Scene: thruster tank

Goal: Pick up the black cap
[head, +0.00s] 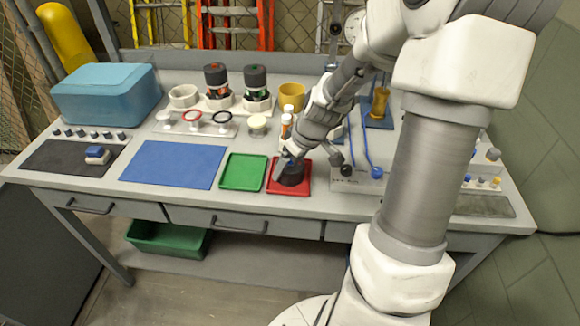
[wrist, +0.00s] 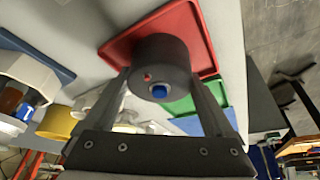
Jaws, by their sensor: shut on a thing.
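The black cap (wrist: 162,58) is a short dark cylinder with a blue centre and a small red dot on the face toward the wrist camera. My gripper (wrist: 160,80) has one finger on each side of it and is shut on it. In the head view, the cap (head: 291,174) is at the red tray (head: 289,188), with my gripper (head: 290,162) reaching down to it from the upper right. I cannot tell whether the cap touches the tray floor. My fingers and wrist hide part of it.
A green tray (head: 243,172) lies just left of the red one, then a blue mat (head: 174,164). Two black-topped units (head: 216,76) stand behind, near a yellow cup (head: 291,95). A control box with blue cables and knobs (head: 376,172) sits close on the right.

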